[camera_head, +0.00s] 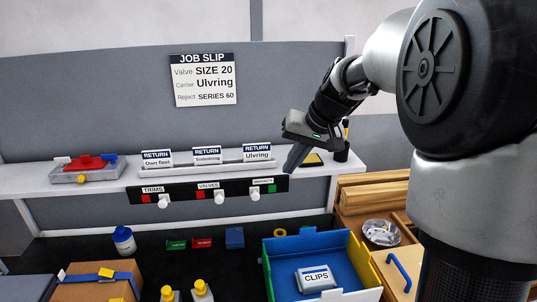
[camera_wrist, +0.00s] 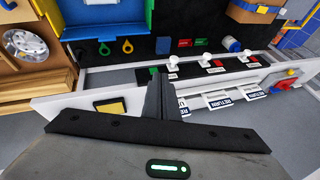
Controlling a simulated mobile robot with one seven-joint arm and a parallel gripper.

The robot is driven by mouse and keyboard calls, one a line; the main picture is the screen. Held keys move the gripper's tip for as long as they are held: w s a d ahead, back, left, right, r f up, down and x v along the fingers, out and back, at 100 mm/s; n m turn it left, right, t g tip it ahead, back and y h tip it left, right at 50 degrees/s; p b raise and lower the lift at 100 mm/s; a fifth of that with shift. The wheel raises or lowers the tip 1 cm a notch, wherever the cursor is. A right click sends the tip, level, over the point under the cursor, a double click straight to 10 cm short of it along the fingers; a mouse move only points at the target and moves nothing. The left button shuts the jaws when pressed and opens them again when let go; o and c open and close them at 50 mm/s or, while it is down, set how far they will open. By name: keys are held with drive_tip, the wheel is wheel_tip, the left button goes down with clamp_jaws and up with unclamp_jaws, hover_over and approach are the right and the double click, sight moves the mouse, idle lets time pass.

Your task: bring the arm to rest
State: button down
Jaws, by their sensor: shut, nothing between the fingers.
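My gripper (camera_head: 292,166) hangs from my arm, fingers pointing down, in front of the grey back panel and near the white shelf in the head view. Its fingers are together with nothing between them. In the wrist view my gripper (camera_wrist: 162,88) shows as dark closed fingers over the edge of the white shelf. It appears apart from the signs and trays, though its exact gap to the shelf is hard to tell.
A job slip (camera_head: 203,79) is on the panel. The shelf (camera_head: 105,182) bears RETURN signs (camera_head: 207,155) and a red-topped device (camera_head: 86,167). Below are a blue-yellow bin (camera_head: 345,271) with a CLIPS box (camera_head: 316,279), a cardboard box (camera_head: 98,287) and stacked wood (camera_head: 372,192).

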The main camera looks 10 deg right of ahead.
drive_tip(key=s+a+r+n+h+p, duration=0.1)
drive_tip(key=s+h, duration=0.2)
drive_tip(key=s, duration=2.5)
drive_tip(key=shift+s+a+r+t+p, duration=0.15)
drive_tip(key=shift+t+p, duration=0.15)
drive_tip(key=shift+t, duration=0.1)
